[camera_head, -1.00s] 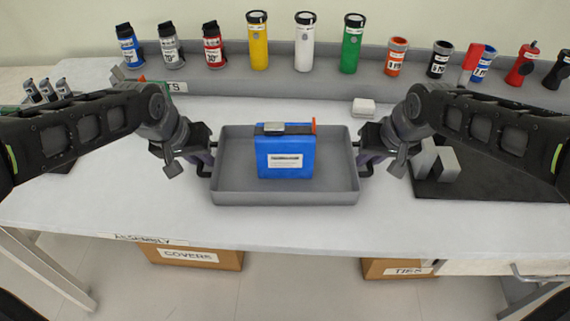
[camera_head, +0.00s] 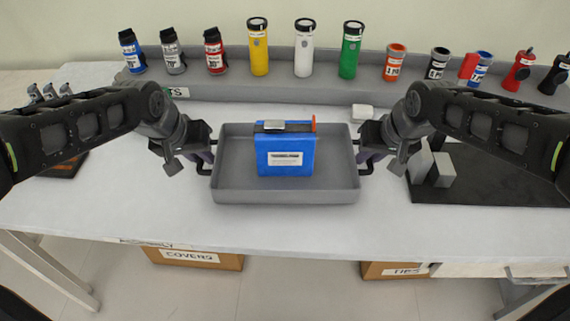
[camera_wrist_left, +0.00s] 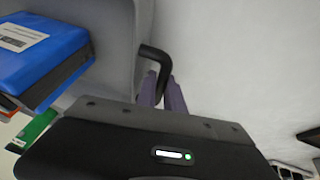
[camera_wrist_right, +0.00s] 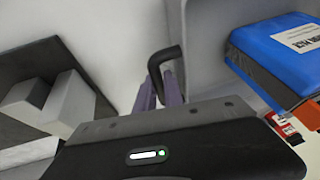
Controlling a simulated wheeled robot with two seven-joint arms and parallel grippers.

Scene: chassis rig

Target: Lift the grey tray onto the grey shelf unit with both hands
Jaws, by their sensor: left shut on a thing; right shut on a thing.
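The grey tray (camera_head: 285,196) is in the middle of the head view, level and over the white table; how far it is above the table is hard to tell. A blue box-like case (camera_head: 285,164) with a white label stands in it. My left gripper (camera_head: 206,163) is shut on the tray's black left handle, also seen in the left wrist view (camera_wrist_left: 155,55). My right gripper (camera_head: 366,163) is shut on the black right handle, also seen in the right wrist view (camera_wrist_right: 166,58).
A long grey trough (camera_head: 340,92) runs along the table's back with several bottles and cans. A dark mat (camera_head: 490,185) with grey blocks (camera_head: 440,170) lies right. A small white block (camera_head: 362,112) lies behind the tray. Labelled cardboard boxes (camera_head: 195,258) sit under the table.

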